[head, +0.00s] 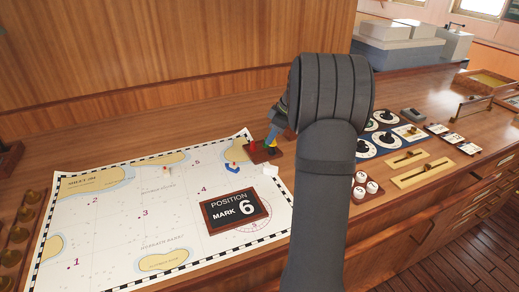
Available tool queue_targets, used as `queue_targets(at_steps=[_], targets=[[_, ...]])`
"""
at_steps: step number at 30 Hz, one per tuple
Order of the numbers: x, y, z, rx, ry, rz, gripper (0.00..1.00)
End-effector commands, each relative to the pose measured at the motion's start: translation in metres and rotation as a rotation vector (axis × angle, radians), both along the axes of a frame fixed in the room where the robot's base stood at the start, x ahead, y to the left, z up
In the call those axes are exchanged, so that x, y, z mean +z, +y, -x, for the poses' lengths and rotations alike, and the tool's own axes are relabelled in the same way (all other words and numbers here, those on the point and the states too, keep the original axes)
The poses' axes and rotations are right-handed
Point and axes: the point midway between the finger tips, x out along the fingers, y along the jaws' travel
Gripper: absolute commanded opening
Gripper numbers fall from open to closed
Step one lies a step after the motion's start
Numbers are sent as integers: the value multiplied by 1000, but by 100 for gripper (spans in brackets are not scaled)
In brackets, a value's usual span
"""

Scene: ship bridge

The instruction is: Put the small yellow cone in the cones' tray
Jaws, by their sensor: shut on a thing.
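The cones' tray (252,156) is a small dark red-brown tray at the chart's upper right corner. Small coloured pieces show at it, a red one (254,146) at left and a green one beside it. My gripper (271,138) points down just above the tray's right part, with bluish fingers. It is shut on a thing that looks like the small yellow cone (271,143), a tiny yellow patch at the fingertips. My arm hides part of the gripper. I cannot tell whether the cone touches the tray.
A chart (110,215) covers the left of the wooden desk. On it lie a "Position Mark 6" plaque (236,211), a blue marker (233,169) and a white block (270,169). Dial panels (386,117) and brass sliders (423,174) are right of my arm. Brass knobs line the left edge.

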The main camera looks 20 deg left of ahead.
Motion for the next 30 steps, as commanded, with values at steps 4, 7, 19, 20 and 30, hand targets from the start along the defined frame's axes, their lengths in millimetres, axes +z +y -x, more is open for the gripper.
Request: queue_targets(at_steps=[4, 7, 19, 20, 30], targets=[[-19, 31, -1, 2, 2, 1, 0], [-26, 43, -3, 1, 0, 0, 0], [-65, 49, -3, -2, 3, 1, 0], [-67, 49, -3, -1, 3, 1, 0], [-71, 49, -3, -1, 0, 1, 0]])
